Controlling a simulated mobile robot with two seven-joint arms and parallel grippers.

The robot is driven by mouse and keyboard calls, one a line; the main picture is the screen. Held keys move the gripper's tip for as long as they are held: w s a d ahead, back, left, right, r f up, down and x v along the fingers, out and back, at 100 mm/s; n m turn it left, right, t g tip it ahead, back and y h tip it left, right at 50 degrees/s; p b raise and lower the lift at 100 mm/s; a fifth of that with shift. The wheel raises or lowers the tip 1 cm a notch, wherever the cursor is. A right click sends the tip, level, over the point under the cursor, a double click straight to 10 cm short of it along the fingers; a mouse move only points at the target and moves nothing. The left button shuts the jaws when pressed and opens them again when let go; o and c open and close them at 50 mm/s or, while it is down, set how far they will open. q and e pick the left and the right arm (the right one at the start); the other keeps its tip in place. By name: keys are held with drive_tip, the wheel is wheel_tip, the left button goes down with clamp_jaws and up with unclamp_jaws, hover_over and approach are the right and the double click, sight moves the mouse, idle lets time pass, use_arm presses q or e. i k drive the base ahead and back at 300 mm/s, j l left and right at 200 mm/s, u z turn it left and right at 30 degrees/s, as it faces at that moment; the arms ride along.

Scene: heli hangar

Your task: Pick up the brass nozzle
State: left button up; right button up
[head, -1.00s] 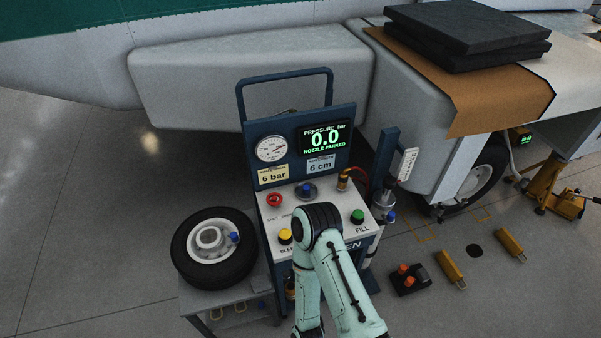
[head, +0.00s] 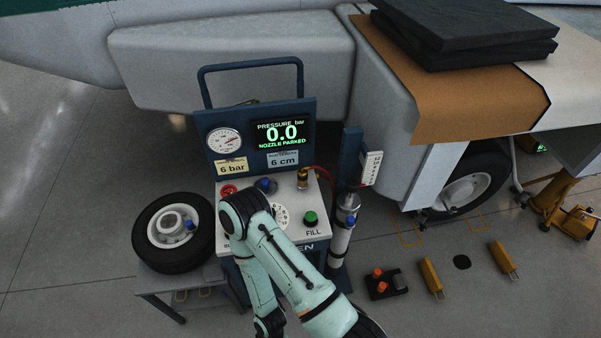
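The brass nozzle (head: 303,179) stands upright in its holder at the back right of the cart's white control panel (head: 313,234), with a red hose behind it. The cart's display (head: 281,133) reads 0.0 bar and "NOZZLE PARKED". One of my arms, pale green with black joints, comes in from the bottom and covers part of the panel to the left of and below the nozzle. Neither gripper shows. Nothing of mine touches the nozzle in view.
A wheel with a tyre (head: 147,232) lies on a low stand left of the cart. A column with a scale plate (head: 371,168) stands right of the nozzle. A red knob (head: 229,190), blue knob (head: 265,185) and green button (head: 310,217) rise from the panel.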

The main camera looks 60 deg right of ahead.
sight(302, 173)
drive_tip(key=k+l+u, duration=0.15)
drive_tip(key=k+l, duration=0.2)
drive_tip(key=k+l+u, duration=0.15)
drive_tip(key=k+l, duration=0.15)
drive_tip(key=k, duration=0.2)
